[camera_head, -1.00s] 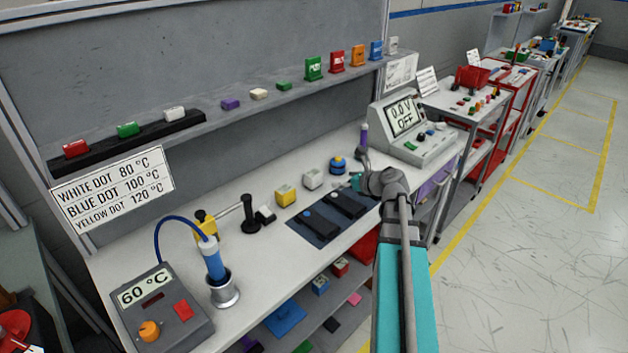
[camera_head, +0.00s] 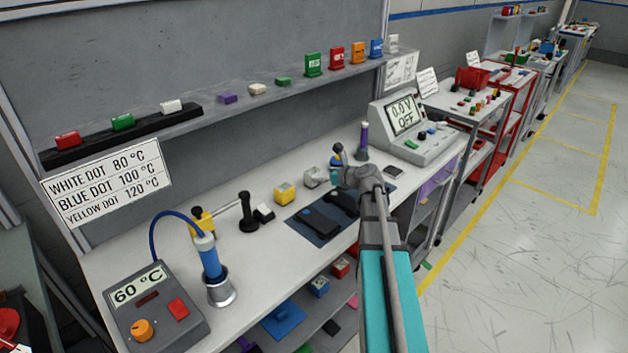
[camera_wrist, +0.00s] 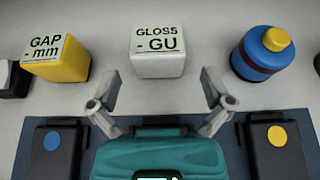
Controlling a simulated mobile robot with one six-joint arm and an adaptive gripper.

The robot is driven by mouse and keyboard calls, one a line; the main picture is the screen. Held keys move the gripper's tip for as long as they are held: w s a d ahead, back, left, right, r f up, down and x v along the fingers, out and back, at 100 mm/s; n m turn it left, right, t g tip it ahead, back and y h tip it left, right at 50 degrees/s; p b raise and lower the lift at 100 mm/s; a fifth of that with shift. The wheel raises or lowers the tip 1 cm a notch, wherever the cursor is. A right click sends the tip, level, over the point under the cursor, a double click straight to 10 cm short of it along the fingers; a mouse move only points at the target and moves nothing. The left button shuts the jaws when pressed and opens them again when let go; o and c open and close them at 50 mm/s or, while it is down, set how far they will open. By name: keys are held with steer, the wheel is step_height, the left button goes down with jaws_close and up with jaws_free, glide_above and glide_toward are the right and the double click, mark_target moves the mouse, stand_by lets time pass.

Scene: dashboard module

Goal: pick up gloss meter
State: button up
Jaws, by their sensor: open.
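The gloss meter (camera_wrist: 158,52) is a small white box with a "GLOSS - GU" label. In the wrist view it stands upright on the bench at the upper middle, centred ahead of my fingers. In the head view the gloss meter (camera_head: 314,177) is just left of my gripper (camera_head: 335,166). In the wrist view my gripper (camera_wrist: 160,106) is open, its two fingers spread wide with nothing between them. The fingertips are short of the box and do not appear to touch it.
A yellow "GAP - mm" box (camera_wrist: 57,58) stands left of the gloss meter, and a blue round container with a yellow top (camera_wrist: 263,54) stands right. Dark blocks with a blue dot (camera_wrist: 52,148) and a yellow dot (camera_wrist: 277,145) lie on a dark mat. A console (camera_head: 412,125) stands beyond.

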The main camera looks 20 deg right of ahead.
mark_target(313, 170)
stand_by(0.3)
steer(key=shift+b+x, duration=1)
steer(key=shift+x, duration=1.6)
steer(key=shift+a, duration=0.1)
steer(key=c, duration=1.1)
steer(key=shift+o, duration=0.2)
steer(key=shift+r, duration=0.2)
step_height(313, 170, up, 2)
steer(key=p, duration=0.2)
steer(key=shift+r+p, duration=0.1)
steer(key=shift+p, duration=0.2)
steer(key=s+d+r+p, duration=0.5)
steer(key=s+r+p, duration=0.5)
steer(key=s, duration=0.3)
steer(key=shift+r, duration=0.25)
